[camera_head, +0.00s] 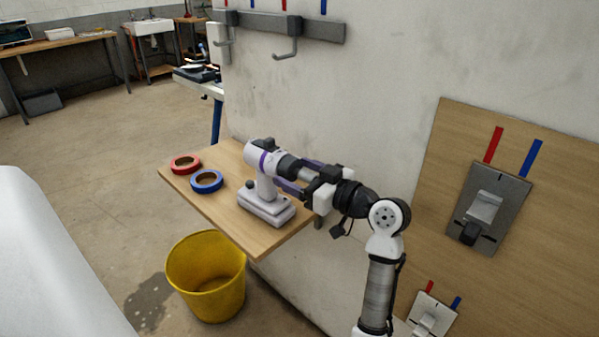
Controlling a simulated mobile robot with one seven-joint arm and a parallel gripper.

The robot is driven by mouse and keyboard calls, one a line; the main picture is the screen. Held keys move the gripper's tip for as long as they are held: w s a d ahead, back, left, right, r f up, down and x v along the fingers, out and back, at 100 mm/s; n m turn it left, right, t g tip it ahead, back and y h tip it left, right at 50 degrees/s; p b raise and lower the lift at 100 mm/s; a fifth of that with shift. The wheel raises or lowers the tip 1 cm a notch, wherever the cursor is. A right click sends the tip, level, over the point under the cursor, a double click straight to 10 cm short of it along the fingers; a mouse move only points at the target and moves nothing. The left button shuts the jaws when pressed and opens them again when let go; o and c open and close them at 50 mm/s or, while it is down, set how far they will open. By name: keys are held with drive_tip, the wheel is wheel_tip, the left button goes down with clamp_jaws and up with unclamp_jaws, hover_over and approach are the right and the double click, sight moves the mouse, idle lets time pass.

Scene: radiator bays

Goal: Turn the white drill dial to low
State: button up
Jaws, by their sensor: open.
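The white drill (267,185) stands upright on its wide battery base on a wooden shelf. It has a purple band around its body, and its nose points right, toward my arm. A dark ring (287,166) at the front of the body looks like the dial; its setting is too small to read. My gripper (293,172) is open at the drill's nose, with its purple fingers on either side of the front part. I cannot tell whether the fingers touch it. The gripper partly hides the drill's tip.
The wooden shelf (222,209) also holds a red tape roll (186,163) and a blue tape roll (206,181), left of the drill. A yellow bucket (207,280) stands on the floor below. The wall is close behind, with a switch panel (487,207) at right.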

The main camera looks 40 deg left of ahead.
drive_tip(key=shift+c, duration=0.2)
drive_tip(key=c, duration=0.9)
drive_tip(key=shift+c, duration=0.2)
drive_tip(key=shift+f+n+b, duration=0.2)
drive_tip(key=shift+n+b, duration=0.1)
drive_tip(key=shift+b, duration=0.5)
drive_tip(key=n+b, duration=0.2)
drive_tip(key=b, duration=0.1)
drive_tip(key=shift+w+f+b, duration=0.1)
drive_tip(key=shift+f+b, duration=0.05)
drive_tip(key=shift+b, duration=0.25)
drive_tip(key=n+b, duration=0.3)
drive_tip(key=b, duration=0.2)
drive_tip(key=shift+n+b, duration=0.3)
drive_tip(key=n+b, duration=0.4)
drive_tip(key=b, duration=0.1)
drive_tip(key=n+b, duration=0.3)
drive_tip(key=n, duration=0.1)
drive_tip(key=shift+r+n+b, duration=0.3)
drive_tip(key=shift+r+b, duration=0.05)
drive_tip(key=shift+r+n, duration=0.1)
drive_tip(key=shift+n, duration=0.2)
